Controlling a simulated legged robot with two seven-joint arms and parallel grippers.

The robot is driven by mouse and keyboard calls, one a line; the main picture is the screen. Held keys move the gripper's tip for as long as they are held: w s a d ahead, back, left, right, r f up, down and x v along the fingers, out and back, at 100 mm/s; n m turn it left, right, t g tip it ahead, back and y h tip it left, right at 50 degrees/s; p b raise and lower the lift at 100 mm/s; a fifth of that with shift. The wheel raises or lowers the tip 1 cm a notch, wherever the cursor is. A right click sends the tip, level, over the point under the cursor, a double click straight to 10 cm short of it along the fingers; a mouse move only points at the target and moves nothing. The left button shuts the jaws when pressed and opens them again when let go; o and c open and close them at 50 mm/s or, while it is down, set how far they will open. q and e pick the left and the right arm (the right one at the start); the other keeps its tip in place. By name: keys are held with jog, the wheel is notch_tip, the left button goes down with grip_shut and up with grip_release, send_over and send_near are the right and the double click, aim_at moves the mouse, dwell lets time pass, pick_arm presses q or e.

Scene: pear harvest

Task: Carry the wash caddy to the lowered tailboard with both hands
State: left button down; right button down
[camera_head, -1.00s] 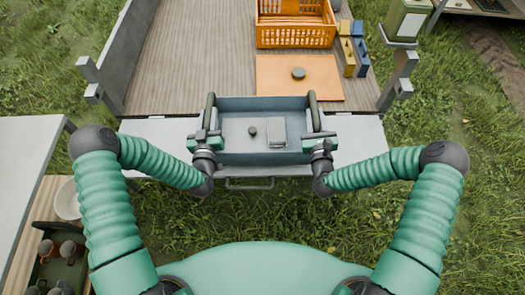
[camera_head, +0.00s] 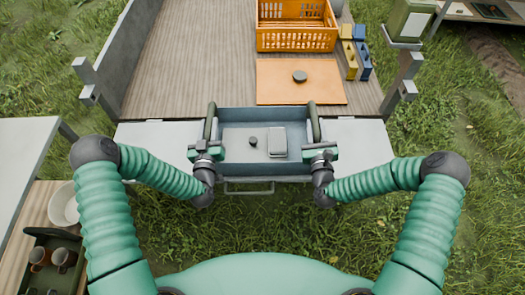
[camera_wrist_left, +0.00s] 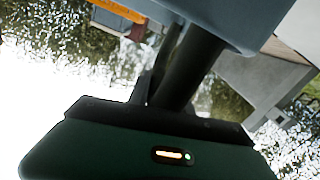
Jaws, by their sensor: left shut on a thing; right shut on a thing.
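The wash caddy (camera_head: 235,125) is a grey-blue open tray with a dark handle along each side. A small dark knob-like thing (camera_head: 253,141) and a pale block (camera_head: 277,142) are in it. My left gripper (camera_head: 208,152) is shut on its left handle, and my right gripper (camera_head: 318,152) is shut on its right handle. The lowered tailboard (camera_head: 355,138) is a pale grey panel, with the caddy over its middle in the head view; I cannot tell whether they touch. The left wrist view shows a dark handle bar (camera_wrist_left: 193,65) and the caddy's underside or wall (camera_wrist_left: 235,18).
On the wooden truck bed (camera_head: 195,50) are an orange crate (camera_head: 295,40), an orange board (camera_head: 300,90) with a dark disc, and yellow and blue containers (camera_head: 356,58). A pale table (camera_head: 22,155) stands left, beside a bowl (camera_head: 64,205) and a box of mugs (camera_head: 50,262).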

pick_arm(q)
jog(key=c, duration=1.5)
grip_release()
jog(key=shift+d+f, duration=0.1)
jog(key=shift+f, duration=0.05)
jog(key=shift+c, duration=0.2)
pick_arm(e)
jog(key=c, duration=1.5)
grip_release()
jog(key=shift+s+a+f, duration=0.1)
jog(key=shift+a+f, duration=0.1)
jog(key=shift+f, duration=0.15)
jog(key=shift+c, duration=0.2)
pick_arm(q)
jog(key=o, duration=0.4)
pick_arm(e)
jog(key=o, duration=0.4)
jog(key=shift+d+r, duration=0.1)
jog(key=shift+r, duration=0.05)
jog(key=shift+s+d, duration=0.1)
jog(key=shift+s, duration=0.2)
pick_arm(q)
jog(key=s, duration=1.2)
pick_arm(e)
jog(key=s, duration=1.1)
jog(key=shift+s+d, duration=0.15)
pick_arm(q)
jog(key=shift+f, duration=0.1)
